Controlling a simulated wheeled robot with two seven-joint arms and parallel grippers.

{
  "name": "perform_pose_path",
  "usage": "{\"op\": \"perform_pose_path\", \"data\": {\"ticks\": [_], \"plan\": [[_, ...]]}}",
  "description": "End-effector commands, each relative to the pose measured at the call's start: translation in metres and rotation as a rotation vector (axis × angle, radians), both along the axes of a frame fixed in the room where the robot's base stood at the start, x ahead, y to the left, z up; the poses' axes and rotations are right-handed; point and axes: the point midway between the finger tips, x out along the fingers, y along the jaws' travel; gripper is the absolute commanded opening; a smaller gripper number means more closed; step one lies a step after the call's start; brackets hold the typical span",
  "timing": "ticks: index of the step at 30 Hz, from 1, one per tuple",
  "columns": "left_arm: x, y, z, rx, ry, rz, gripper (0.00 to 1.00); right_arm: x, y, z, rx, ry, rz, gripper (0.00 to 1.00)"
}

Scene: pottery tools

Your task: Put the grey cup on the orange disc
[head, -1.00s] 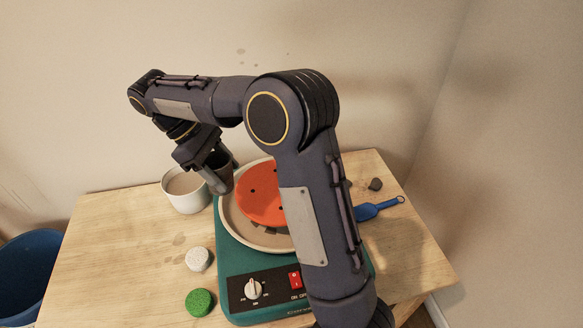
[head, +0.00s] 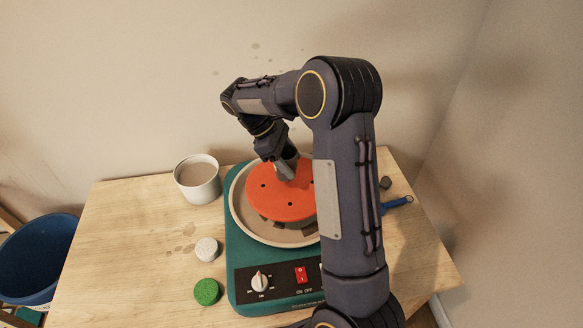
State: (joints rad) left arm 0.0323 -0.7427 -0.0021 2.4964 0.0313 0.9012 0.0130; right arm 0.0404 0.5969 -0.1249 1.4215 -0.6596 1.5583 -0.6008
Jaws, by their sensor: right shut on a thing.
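The orange disc (head: 268,202) lies flat on the pottery wheel, with small dark holes in it. My right gripper (head: 287,170) is over the back part of the disc, pointing down. It is shut on the grey cup (head: 301,166), a dark cup mostly hidden by the fingers and my arm. I cannot tell whether the cup touches the disc. My right arm also covers the disc's right side. My left gripper is not in view.
The teal wheel base (head: 238,262) has a knob and a red switch. A white cup (head: 197,180) stands to its left. A white sponge (head: 206,249) and a green one (head: 206,292) lie front left. A blue tool (head: 397,203) lies right. A blue bucket (head: 35,262) stands off the table.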

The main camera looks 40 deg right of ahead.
Motion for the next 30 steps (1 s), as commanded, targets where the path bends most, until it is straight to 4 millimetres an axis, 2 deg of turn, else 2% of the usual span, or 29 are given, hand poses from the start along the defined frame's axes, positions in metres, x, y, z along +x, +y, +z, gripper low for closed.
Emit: {"op": "perform_pose_path", "data": {"ticks": [2, 8, 20, 21, 25, 30], "plan": [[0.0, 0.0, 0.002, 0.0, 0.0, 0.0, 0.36, -0.002, -0.008, -0.008, 0.0, 0.004, -0.002, 0.28], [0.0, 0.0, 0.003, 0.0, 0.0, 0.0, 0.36, -0.001, -0.006, -0.035, 0.0, 0.002, 0.0, 0.28], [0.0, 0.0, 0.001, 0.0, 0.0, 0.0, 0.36, -0.001, -0.006, -0.041, 0.0, 0.001, -0.001, 0.28], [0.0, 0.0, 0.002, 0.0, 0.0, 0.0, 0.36, -0.001, -0.006, -0.04, 0.0, 0.001, -0.001, 0.6], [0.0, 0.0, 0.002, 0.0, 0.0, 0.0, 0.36, -0.001, -0.006, -0.04, 0.0, 0.001, -0.001, 0.77], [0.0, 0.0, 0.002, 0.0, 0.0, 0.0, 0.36, -0.001, -0.006, -0.04, 0.0, 0.001, -0.001, 0.78]]}}
